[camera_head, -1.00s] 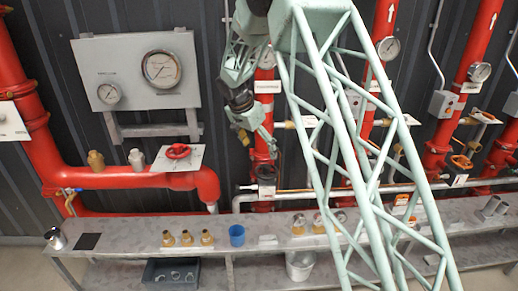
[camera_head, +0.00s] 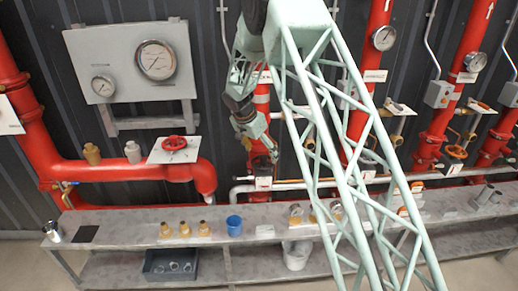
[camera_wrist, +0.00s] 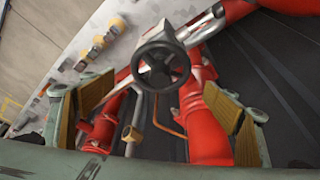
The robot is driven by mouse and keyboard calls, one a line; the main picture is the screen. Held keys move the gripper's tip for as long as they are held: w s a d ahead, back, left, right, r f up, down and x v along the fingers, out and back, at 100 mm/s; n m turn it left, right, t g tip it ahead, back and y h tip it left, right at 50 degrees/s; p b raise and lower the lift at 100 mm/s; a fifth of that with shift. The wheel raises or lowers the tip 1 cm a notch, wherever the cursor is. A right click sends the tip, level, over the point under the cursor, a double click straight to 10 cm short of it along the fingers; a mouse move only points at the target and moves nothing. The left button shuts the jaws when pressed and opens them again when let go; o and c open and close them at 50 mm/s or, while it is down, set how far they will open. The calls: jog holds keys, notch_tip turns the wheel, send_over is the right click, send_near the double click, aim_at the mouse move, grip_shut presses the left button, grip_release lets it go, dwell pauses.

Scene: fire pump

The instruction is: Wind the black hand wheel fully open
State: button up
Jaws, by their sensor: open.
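The black hand wheel (camera_wrist: 162,62) shows whole in the wrist view, mounted on red pipework, with its spokes and hub facing me. In the head view it is a small dark shape (camera_head: 262,166) low on a red riser, partly hidden by my gripper (camera_head: 263,148). In the wrist view my gripper (camera_wrist: 155,108) is open, with one wood-coloured finger pad on each side. The wheel lies beyond and between the fingers, and neither finger appears to touch it. The gap to the wheel is hard to judge.
A red hand wheel (camera_head: 174,143) sits on the left pipe below a gauge panel (camera_head: 130,62). A grey shelf (camera_head: 130,225) with brass fittings (camera_head: 185,229) and a blue cup (camera_head: 234,225) runs in front. More red risers (camera_head: 447,115) stand to the right.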

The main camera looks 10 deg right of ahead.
aim_at(263, 157)
jog(key=shift+x, duration=1.95)
jog(key=c, duration=1)
jog(key=shift+o, duration=0.7)
jog(key=shift+c, duration=0.7)
jog(key=shift+n, duration=0.3)
